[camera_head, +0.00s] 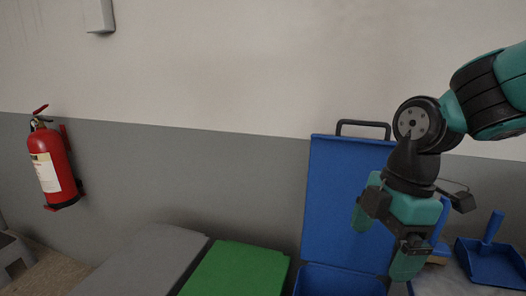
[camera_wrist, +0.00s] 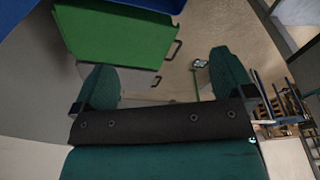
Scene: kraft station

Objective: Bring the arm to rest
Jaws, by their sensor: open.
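My gripper (camera_head: 384,240) is at the right in the head view, pointing down in front of a blue bin with its lid (camera_head: 335,200) raised. Its teal fingers stand apart with nothing between them. In the wrist view, the two fingertips of my gripper (camera_wrist: 160,85) are spread wide and empty. Beyond them are a green lid (camera_wrist: 115,38) and open floor. My arm comes in from the right edge of the head view.
A green lid (camera_head: 235,270) and a grey lid (camera_head: 150,262) lie left of the blue bin. A red fire extinguisher (camera_head: 54,168) hangs on the wall at the left. A blue dustpan (camera_head: 492,262) is at the far right. The wall above the bins is clear.

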